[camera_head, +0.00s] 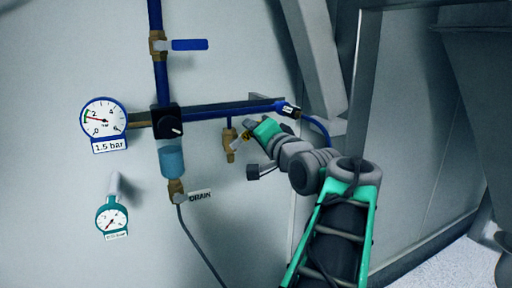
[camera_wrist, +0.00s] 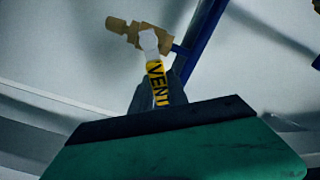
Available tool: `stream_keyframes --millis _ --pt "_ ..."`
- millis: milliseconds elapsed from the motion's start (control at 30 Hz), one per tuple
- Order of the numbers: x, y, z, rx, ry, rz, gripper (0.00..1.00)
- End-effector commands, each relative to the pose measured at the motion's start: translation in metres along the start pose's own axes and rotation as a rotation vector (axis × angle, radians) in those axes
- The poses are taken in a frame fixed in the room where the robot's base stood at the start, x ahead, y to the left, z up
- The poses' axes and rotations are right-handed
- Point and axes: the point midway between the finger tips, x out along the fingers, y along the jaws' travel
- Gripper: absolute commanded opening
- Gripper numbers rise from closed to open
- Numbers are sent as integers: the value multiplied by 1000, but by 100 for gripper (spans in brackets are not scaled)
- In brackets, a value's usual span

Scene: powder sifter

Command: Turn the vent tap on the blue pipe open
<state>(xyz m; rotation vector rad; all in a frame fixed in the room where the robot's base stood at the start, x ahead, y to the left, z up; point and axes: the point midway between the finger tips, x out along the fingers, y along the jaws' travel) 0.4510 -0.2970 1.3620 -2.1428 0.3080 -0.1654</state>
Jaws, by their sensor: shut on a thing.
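The vent tap is a brass valve (camera_head: 229,144) hanging on a short blue branch below the horizontal blue pipe (camera_head: 232,109). Its brass body also shows in the wrist view (camera_wrist: 128,29). Its pale lever (camera_wrist: 149,42) carries a yellow VENT label (camera_wrist: 158,84). In the head view the lever slants up and right from the brass body, at an angle to the vertical branch. My gripper (camera_head: 247,135) is at the lever's outer end. In the wrist view, the dark fingers (camera_wrist: 158,96) are shut around the labelled part. The fingers hide part of the lever.
A blue-handled valve (camera_head: 188,45) sits on the vertical pipe. A 1.5 bar gauge (camera_head: 104,118), black regulator (camera_head: 167,121), blue bowl (camera_head: 172,160) and DRAIN tap (camera_head: 179,193) are left. A teal gauge (camera_head: 112,217) is lower left. A grey post (camera_head: 365,80) stands right.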

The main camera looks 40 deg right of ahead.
Motion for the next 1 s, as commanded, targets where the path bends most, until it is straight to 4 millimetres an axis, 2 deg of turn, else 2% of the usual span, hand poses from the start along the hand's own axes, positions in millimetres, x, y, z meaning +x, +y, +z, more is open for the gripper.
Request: stream_keyframes --millis 400,900,933,1000 --pt "0 -10 1 -187 1 -1 0" --pt "0 -12 1 -205 0 0 0" --pt "0 -12 1 -205 0 0 22" --pt "0 -12 1 -204 0 0 28"
